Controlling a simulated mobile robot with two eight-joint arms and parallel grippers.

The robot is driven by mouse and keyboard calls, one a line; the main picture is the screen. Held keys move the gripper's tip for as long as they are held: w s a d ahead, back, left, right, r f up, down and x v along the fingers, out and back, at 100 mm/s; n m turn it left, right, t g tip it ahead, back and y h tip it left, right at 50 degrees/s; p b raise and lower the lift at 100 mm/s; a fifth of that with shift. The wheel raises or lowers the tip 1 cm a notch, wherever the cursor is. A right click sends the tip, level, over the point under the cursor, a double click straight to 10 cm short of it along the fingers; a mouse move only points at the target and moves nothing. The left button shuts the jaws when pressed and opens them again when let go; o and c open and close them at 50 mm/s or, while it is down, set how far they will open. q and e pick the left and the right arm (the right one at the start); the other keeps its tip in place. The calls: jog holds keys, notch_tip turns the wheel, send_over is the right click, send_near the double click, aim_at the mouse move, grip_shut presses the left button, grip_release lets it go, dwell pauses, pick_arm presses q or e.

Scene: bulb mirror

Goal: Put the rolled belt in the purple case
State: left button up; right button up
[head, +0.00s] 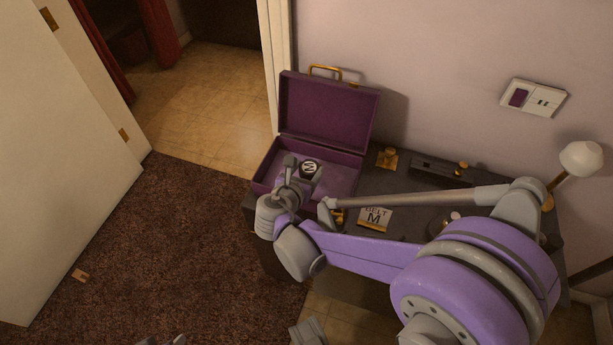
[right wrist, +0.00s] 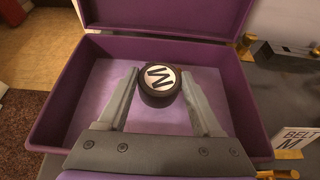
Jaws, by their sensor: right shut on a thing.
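The purple case (head: 326,160) stands open on the dark table, its lid raised at the back; it fills much of the right wrist view (right wrist: 65,95). The rolled belt, a dark round roll with a white disc marked M (head: 310,169), is over the case's lilac inside. In the right wrist view the belt (right wrist: 159,84) is between the two fingers of my right gripper (head: 303,167), which is shut on it. I cannot tell whether the belt touches the case floor. Small grey parts at the bottom edge of the head view may be my left gripper (head: 165,341).
A card reading BELT M (head: 375,218) stands on the table (head: 390,182) right of the case. Brass fittings (head: 387,158), a dark long holder (head: 432,168) and a white lamp (head: 581,158) are further right. The wall is behind; a white door (head: 65,170) is at left.

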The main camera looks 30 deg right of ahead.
jog(key=shift+f, duration=1.25)
jog(key=shift+b, duration=0.3)
jog(key=shift+f, duration=0.15)
jog(key=o, duration=1.5)
